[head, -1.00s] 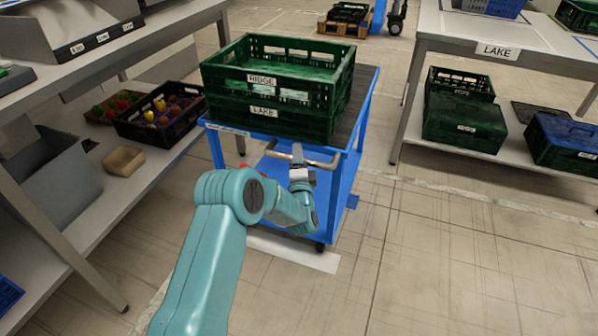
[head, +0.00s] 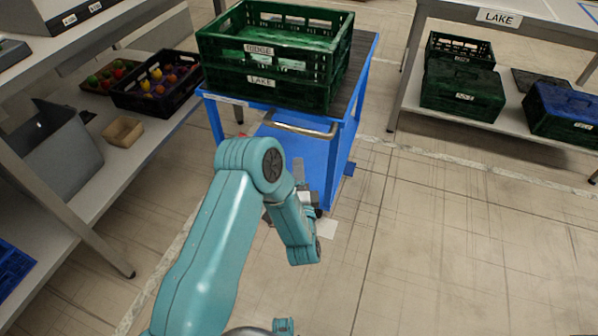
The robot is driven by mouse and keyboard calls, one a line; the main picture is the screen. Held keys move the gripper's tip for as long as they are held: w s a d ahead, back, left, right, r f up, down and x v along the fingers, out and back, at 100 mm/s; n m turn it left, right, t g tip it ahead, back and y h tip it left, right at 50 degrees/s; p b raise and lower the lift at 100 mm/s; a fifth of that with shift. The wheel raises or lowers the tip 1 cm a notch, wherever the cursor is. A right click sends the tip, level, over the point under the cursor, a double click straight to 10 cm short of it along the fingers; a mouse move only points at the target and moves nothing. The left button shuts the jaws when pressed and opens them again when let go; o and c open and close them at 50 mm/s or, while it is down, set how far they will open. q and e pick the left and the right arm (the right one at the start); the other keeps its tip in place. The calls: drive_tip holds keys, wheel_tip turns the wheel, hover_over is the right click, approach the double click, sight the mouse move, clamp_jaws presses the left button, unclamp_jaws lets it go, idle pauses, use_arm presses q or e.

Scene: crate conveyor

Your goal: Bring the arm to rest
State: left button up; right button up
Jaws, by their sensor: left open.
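My teal left arm comes in from the lower left, bent at the elbow. My left gripper (head: 290,192) is at its end, partly hidden behind the forearm. It is open with nothing seen between its fingers. It hangs below and in front of the metal handle (head: 302,127) of the blue cart (head: 345,150), apart from the handle. My right gripper is not in view.
Two stacked green crates, labelled RIDGE (head: 257,48) and LAKE (head: 262,83), stand on the cart. A shelf (head: 150,140) is on the left, with a black produce crate (head: 150,105). A LAKE table (head: 500,17) is at right. The right floor is clear.

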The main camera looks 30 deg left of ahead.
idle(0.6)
use_arm(q)
drive_tip(key=s+d+f+n+g+h, duration=0.3)
drive_tip(key=s+d+f+g+h, duration=0.45)
drive_tip(key=d+f+h, duration=0.5)
drive_tip(key=s+d+f+n+g+h, duration=0.2)
drive_tip(key=s+d+f+n+g, duration=0.15)
drive_tip(key=s, duration=0.55)
drive_tip(key=s+d+f+n+g+h, duration=0.15)
drive_tip(key=s+d+n+g, duration=0.3)
drive_tip(key=s, duration=0.45)
wheel_tip(320, 180, up, 25)
drive_tip(key=p, duration=2.5)
drive_tip(key=shift+a+n, duration=0.4)
drive_tip(key=shift+a, duration=0.1)
